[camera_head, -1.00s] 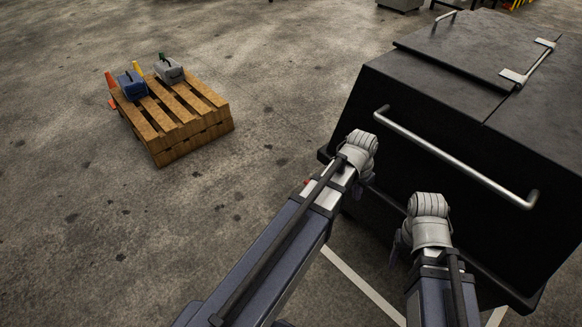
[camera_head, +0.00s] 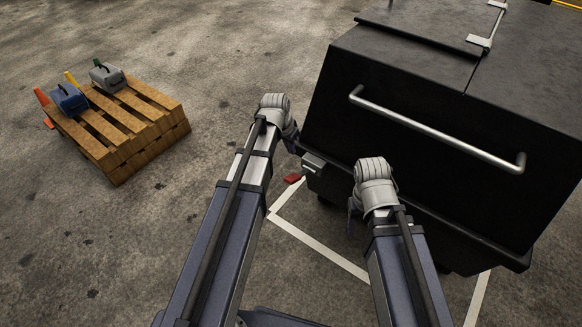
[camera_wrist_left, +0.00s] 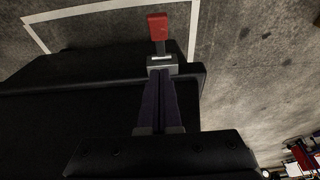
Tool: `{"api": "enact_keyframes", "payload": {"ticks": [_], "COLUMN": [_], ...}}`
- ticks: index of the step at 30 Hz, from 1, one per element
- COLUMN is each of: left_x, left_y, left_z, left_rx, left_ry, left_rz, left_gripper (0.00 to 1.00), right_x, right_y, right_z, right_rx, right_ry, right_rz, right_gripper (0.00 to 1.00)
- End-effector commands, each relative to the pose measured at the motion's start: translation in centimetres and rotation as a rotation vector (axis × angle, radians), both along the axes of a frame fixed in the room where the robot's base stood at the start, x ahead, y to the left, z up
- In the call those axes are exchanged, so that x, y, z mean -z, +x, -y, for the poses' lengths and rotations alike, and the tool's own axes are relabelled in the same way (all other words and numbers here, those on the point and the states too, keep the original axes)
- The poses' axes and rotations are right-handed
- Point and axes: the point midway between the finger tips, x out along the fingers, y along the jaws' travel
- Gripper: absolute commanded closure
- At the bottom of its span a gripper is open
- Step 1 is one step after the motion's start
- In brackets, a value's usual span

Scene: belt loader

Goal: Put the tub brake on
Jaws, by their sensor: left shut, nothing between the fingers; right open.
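The black tub (camera_head: 400,165) with a silver push bar (camera_head: 435,130) stands at the right in the head view. Its brake is a red pedal (camera_head: 292,179) on a grey bracket (camera_head: 313,163) low at its near left corner. In the left wrist view the red pedal (camera_wrist_left: 157,27) sticks out past the grey bracket (camera_wrist_left: 161,64). My left gripper (camera_head: 291,140) is shut and empty, above the pedal; in the left wrist view its dark fingers (camera_wrist_left: 160,78) point at the bracket. I cannot tell if they touch it. My right gripper (camera_head: 352,215) is open, low beside the tub, its fingers mostly hidden.
White lines (camera_head: 320,243) mark the floor around the tub. The concrete between pallet and tub is clear.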

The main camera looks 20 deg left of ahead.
Motion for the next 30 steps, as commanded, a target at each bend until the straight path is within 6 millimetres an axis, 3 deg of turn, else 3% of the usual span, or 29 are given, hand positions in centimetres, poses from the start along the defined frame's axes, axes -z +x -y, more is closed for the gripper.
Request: {"api": "enact_keyframes", "payload": {"ticks": [11, 28, 30], "left_x": [2.7, 10.6, 11.6], "left_y": [0.7, 2.9, 2.0], "left_z": [0.3, 1.1, 0.8], "left_rx": [0.001, 0.000, -0.001], "left_ry": [0.001, 0.000, 0.000], "left_rz": [-0.001, -0.001, -0.001], "left_gripper": [1.00, 1.00, 1.00], "right_x": [2.7, 10.6, 11.5], "right_y": [0.0, 0.0, 0.0], "right_z": [0.0, 0.0, 0.0], "right_rx": [0.000, 0.000, 0.000], "right_ry": [0.000, 0.000, 0.000], "right_rz": [0.000, 0.000, 0.000], "right_gripper": [0.38, 0.38, 0.38]}}
